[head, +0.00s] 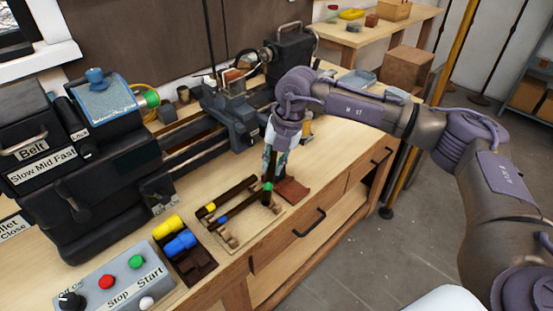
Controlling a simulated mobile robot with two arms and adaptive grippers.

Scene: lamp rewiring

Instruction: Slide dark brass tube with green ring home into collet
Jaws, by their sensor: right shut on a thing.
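My right gripper (269,168) hangs down over the wooden bench and is shut on the dark tube with the green ring (267,187). The green ring shows just below the fingers; much of the tube is hidden by the gripper or blends with the dark tubes beside it. It is close above the small tube rack, and I cannot tell whether it touches it. A green-ended round part (150,97) sticks out of the lathe headstock at left; the collet opening itself is not clear. The tube is well apart from it. My left gripper is not in view.
Tubes with a yellow ring (211,207) and a blue ring (224,220) lie on the rack. A dark tray (195,262) with yellow and blue pieces and a button panel (112,285) are in front. The lathe carriage (232,115) stands behind the gripper.

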